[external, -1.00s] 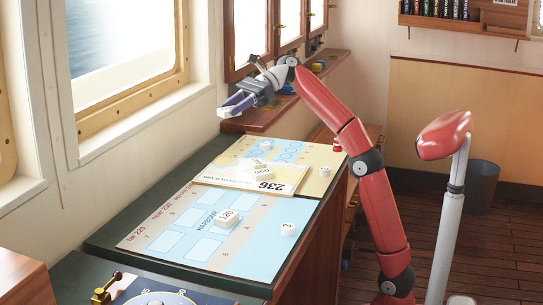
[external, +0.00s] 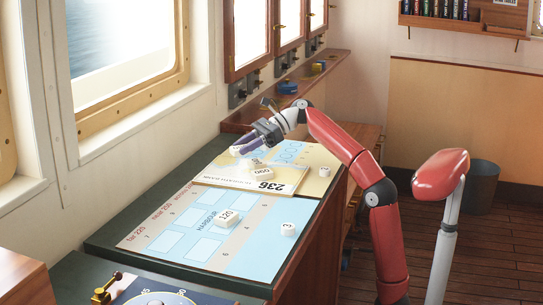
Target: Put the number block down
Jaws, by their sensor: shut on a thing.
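My gripper (external: 245,150) is low over the back left of the far chart (external: 225,180), which is marked 236. It is shut on a small white block (external: 236,150), seen at its fingertips; the number on it cannot be read. I cannot tell whether this block touches the chart. Another white block (external: 262,174) with dark digits lies on the same chart, to the right of and nearer than my gripper. My wrist and fingers hide part of the chart behind them.
On the near blue chart (external: 170,240) lie a block marked 120 (external: 227,217) and a small block marked 3 (external: 288,229). Windows and a wall shelf (external: 255,117) border the back.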

